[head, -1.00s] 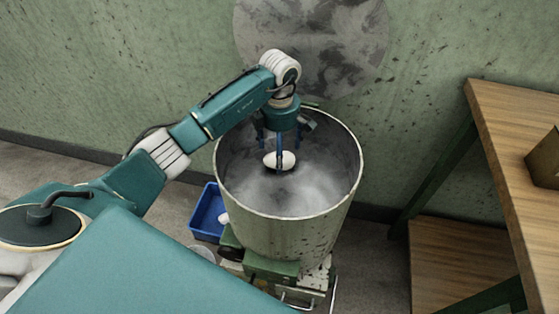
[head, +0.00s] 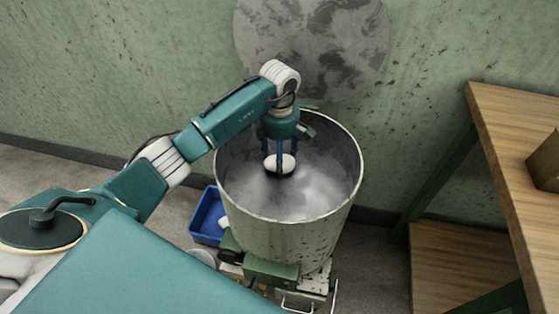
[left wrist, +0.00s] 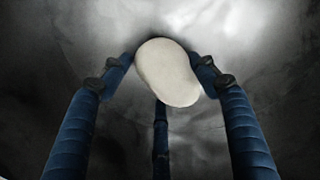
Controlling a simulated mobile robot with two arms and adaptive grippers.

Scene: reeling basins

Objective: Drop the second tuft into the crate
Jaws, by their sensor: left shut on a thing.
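The second tuft, a smooth white oval (head: 280,163), is inside the grey metal basin (head: 229,205). My left gripper (head: 279,160) reaches down into the basin from above and is shut on the tuft. In the left wrist view the tuft (left wrist: 167,72) sits between the tips of the blue fingers. A blue crate (head: 205,238) stands low beside the basin's left side, and the basin partly hides it. A small pale thing (head: 222,222) shows in the crate; I cannot tell exactly what it is. My right gripper is out of view.
The basin's rim surrounds my left gripper. Under it is a green and metal stand (head: 270,271). A pale round container (head: 201,257) is by the crate. A wooden table (head: 500,130) with a brown box (head: 545,160) stands at the right. The wall is close behind.

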